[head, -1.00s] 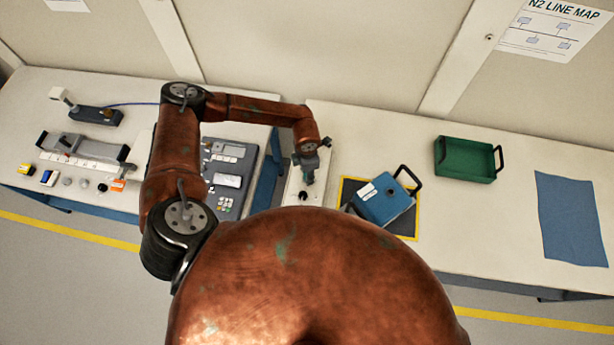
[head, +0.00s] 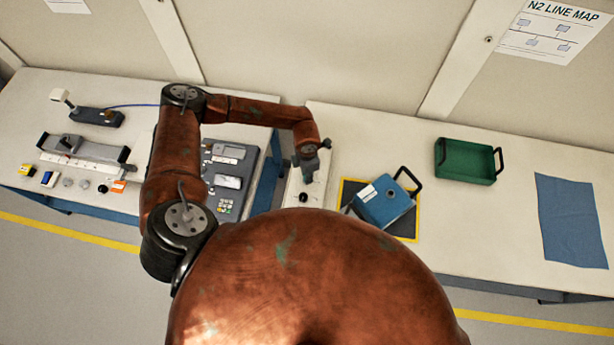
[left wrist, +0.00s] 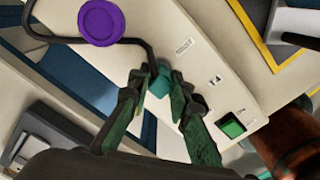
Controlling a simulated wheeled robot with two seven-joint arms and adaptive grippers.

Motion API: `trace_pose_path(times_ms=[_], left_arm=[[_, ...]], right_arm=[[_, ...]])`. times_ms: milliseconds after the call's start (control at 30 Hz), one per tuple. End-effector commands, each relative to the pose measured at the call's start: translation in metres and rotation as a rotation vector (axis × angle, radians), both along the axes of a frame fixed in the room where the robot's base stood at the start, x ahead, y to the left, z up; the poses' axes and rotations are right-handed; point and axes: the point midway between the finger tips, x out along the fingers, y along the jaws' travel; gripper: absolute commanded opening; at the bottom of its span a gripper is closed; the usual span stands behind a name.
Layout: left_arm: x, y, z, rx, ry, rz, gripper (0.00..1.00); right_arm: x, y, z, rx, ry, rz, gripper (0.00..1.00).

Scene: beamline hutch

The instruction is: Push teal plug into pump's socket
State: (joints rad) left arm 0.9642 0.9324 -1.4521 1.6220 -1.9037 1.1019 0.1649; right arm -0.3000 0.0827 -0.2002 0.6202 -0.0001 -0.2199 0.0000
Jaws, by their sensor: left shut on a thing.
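The pump is a cream box (head: 291,186) at the left end of the right bench. My left gripper (head: 309,172) is over the pump in the head view. In the left wrist view its fingertips (left wrist: 156,78) are shut on the teal plug (left wrist: 160,86), a small block between them. The fingers and plug hide the socket, and I cannot tell whether the plug touches it. My right gripper is not in view.
A purple disc (left wrist: 101,22) and a dark curved bar lie near the plug in the left wrist view. A blue case (head: 385,205) sits on a yellow-edged mat right of the pump. A green tray (head: 465,160) and blue cloth (head: 570,220) are farther right.

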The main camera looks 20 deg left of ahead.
Motion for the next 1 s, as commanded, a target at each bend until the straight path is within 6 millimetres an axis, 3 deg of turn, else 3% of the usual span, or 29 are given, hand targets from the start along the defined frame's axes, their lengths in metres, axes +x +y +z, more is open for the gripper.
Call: trace_pose_path(times_ms=[467, 1000], left_arm=[[0.000, 0.000, 0.001, 0.000, 0.000, 0.000, 0.00], [0.000, 0.000, 0.021, 0.000, 0.000, 0.001, 0.00]], right_arm=[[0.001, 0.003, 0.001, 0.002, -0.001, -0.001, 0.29], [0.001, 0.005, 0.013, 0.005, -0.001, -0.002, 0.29]])
